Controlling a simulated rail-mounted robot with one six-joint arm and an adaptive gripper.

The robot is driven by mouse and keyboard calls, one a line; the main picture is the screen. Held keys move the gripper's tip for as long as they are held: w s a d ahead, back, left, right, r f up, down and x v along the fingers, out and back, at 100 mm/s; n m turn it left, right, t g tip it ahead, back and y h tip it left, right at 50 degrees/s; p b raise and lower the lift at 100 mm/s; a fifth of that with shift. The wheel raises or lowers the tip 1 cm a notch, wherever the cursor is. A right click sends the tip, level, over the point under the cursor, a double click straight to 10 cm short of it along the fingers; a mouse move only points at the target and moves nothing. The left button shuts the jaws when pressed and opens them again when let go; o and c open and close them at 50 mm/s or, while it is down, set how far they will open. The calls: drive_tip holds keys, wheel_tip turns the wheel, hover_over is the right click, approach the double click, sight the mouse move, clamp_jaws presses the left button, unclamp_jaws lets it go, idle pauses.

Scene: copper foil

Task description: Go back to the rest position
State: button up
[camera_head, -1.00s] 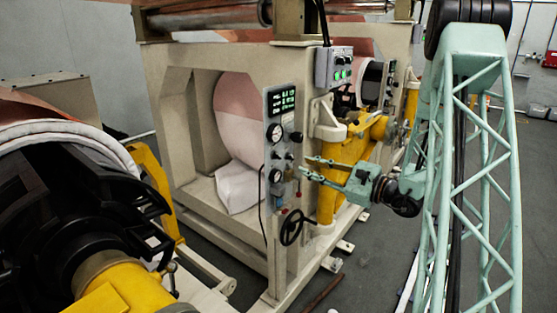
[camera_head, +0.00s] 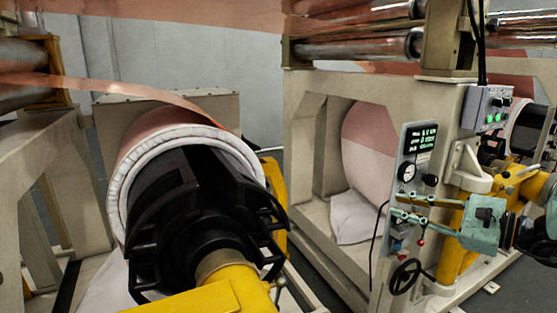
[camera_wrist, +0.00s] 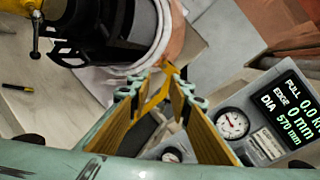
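My gripper (camera_head: 393,207) is pale green, with two slim fingers pointing left across the lower part of the grey control panel (camera_head: 413,151). The fingers are apart with nothing between them. In the wrist view my gripper (camera_wrist: 155,78) shows its fingers spread, with yellowish inner faces. The control panel (camera_wrist: 262,118) lies to their right there, with a lit display and gauges. I cannot tell whether the fingers touch the panel.
A copper foil roll (camera_head: 180,134) on a black chuck (camera_head: 205,215) with a yellow shaft (camera_head: 205,297) fills the left foreground. The beige machine frame (camera_head: 310,85) stands right. A black handwheel (camera_head: 408,277) and red-knobbed lever (camera_head: 421,241) sit below my gripper.

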drive_tip(key=s+a+r+n+g, duration=0.2)
drive_tip(key=s+a+n+g, duration=0.2)
drive_tip(key=s+a, duration=0.55)
drive_tip(key=s+a+r+n+g, duration=0.3)
drive_tip(key=s+a+n+g, duration=0.2)
drive_tip(key=s+a, duration=0.5)
drive_tip(key=s+a+n+g+h, duration=0.25)
drive_tip(key=s+n+h, duration=0.35)
drive_tip(key=s, duration=1)
drive_tip(key=s+d+r+n+t+h, duration=0.2)
drive_tip(key=s+d+n+t+h, duration=0.1)
drive_tip(key=s+d, duration=0.4)
drive_tip(key=shift+s+d+r+n+t+h, duration=0.35)
drive_tip(key=shift+n+h, duration=0.45)
drive_tip(key=shift+h, duration=0.6)
drive_tip(key=shift+d+f, duration=0.1)
drive_tip(key=shift+d, duration=0.05)
